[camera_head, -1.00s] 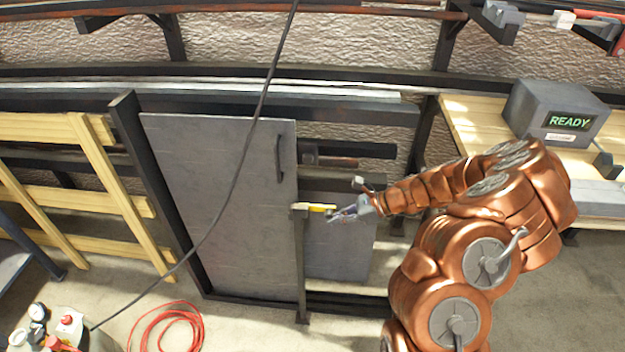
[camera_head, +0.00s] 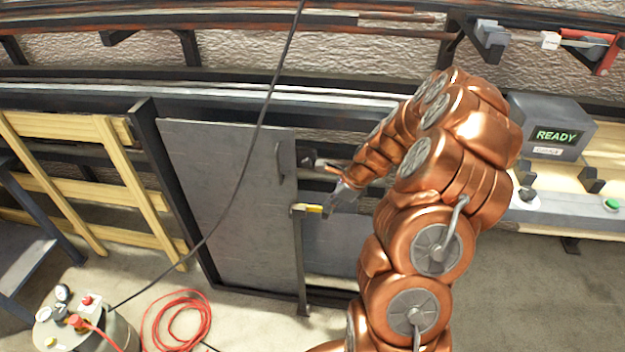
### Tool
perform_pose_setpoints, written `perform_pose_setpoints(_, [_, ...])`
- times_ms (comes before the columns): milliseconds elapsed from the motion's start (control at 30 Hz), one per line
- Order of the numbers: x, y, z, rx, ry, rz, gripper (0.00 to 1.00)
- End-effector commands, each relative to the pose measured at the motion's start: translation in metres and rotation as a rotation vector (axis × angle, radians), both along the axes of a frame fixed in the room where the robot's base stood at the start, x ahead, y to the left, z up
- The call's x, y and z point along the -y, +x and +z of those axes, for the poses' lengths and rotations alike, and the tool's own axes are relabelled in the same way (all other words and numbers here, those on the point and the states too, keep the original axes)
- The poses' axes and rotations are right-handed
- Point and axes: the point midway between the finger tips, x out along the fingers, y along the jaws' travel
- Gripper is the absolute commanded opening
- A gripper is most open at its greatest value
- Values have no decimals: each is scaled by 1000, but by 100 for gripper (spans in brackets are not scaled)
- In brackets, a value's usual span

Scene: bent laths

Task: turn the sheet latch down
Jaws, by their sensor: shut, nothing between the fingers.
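The sheet latch (camera_head: 309,208) is a short yellow-tipped bar on top of a thin dark post, at the right edge of a large grey sheet (camera_head: 225,190). The latch lies about level, pointing right. My gripper (camera_head: 330,210) is shut and empty at the right end of the latch. I cannot tell whether it touches the latch. A dark upright handle (camera_head: 280,160) is on the sheet above the latch.
A black cable (camera_head: 255,135) hangs across the front of the sheet. A wooden frame (camera_head: 75,180) leans at the left. A red hose coil (camera_head: 178,320) and a gauge-topped tank (camera_head: 75,325) are on the floor. A bench with a READY box (camera_head: 553,125) stands at right.

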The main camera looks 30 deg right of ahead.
Motion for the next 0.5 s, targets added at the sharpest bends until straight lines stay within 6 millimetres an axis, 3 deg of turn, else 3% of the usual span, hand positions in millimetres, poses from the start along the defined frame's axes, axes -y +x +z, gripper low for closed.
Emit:
perform_pose_setpoints(200, [27,-13,13,-20,-8,-22,0])
perform_pose_setpoints(500, [42,-27,53,-21,-8,-17,0])
